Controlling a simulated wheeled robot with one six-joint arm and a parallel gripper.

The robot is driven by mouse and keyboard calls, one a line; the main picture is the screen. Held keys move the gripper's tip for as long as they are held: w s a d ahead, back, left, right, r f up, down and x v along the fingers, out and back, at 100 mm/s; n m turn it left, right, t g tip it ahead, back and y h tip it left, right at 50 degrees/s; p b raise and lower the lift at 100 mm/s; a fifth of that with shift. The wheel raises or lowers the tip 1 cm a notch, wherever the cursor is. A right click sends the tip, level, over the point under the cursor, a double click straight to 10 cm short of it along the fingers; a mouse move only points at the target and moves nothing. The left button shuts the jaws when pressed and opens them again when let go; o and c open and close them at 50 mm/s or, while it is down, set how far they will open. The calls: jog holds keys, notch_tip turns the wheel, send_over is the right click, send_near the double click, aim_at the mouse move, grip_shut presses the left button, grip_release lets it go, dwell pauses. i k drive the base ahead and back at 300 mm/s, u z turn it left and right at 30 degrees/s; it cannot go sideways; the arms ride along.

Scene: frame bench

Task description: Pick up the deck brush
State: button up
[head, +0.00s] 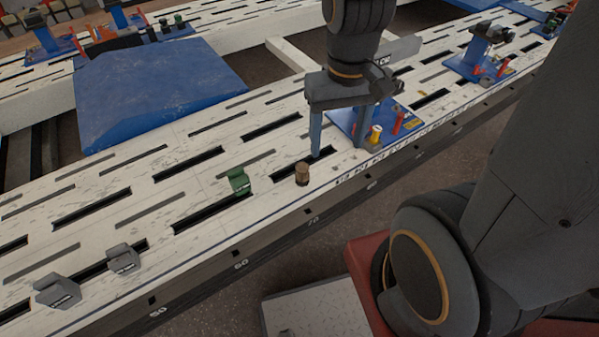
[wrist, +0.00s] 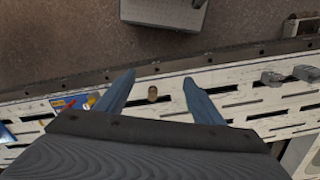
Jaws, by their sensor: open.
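A small brown upright stub (head: 302,174) stands on the white slotted bench near its front edge. It may be the deck brush, but it is too small to be sure; no other thing is clearly a brush. My gripper (head: 337,150) is open and empty, pointing down above the bench, a little right of the stub. In the wrist view, my gripper (wrist: 159,79) has its two blue fingers apart. The brown stub (wrist: 152,94) shows between them in the picture, apart from both.
The white bench (head: 215,135) has many slots. A green block (head: 239,181) and two grey blocks (head: 57,290) (head: 123,258) stand left of the stub. A blue plate with coloured pegs (head: 345,117) lies behind my gripper. A blue sheet (head: 150,85) covers the back left.

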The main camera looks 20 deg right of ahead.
aim_at(302, 175)
jog(key=z, duration=0.3)
jog(key=k, duration=0.5)
jog(key=z, duration=0.95)
jog(key=i, duration=1.05)
jog(key=u, duration=0.8)
